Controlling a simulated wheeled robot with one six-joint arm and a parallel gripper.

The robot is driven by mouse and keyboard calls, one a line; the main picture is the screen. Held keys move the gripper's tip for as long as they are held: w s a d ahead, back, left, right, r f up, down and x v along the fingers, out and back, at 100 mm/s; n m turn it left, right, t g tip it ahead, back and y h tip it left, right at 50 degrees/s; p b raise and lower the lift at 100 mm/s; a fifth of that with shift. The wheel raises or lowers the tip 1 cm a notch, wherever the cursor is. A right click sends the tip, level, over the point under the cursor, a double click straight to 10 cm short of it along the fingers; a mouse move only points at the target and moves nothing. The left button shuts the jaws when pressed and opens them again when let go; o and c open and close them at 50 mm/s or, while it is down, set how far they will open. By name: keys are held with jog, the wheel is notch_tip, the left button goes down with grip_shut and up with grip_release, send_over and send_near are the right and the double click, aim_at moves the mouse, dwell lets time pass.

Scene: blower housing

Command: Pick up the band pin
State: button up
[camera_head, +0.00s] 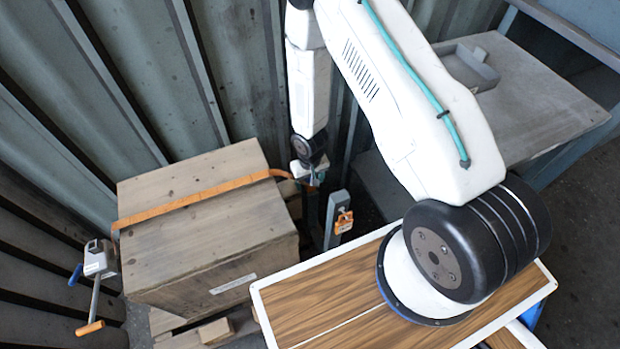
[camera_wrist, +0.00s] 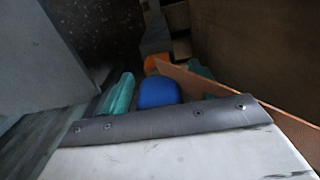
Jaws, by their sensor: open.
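My gripper (camera_head: 310,178) hangs by the far right corner of the wooden crate, close to where the orange band (camera_head: 215,190) ends. In the wrist view, a teal finger (camera_wrist: 118,95) shows on the left, with more teal partly hidden on the right, and the fingers are apart. A rounded blue thing (camera_wrist: 157,92) lies between them in the picture. It may be the band pin's head, but I cannot tell. A small orange piece (camera_wrist: 155,65) shows just beyond it. A brown-orange strip (camera_wrist: 235,103), likely the band, crosses to the right. No clear pin shows in the head view.
The wooden crate (camera_head: 205,260) stands on a pallet against the corrugated wall. A grey post (camera_head: 336,205) with an orange fitting (camera_head: 344,222) stands right of my gripper. A crank-handled device (camera_head: 97,262) is at the crate's left. A grey bench (camera_head: 535,100) is at right.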

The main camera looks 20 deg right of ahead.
jog(key=c, duration=1.1)
jog(key=shift+r, duration=0.2)
jog(key=shift+r, duration=4.85)
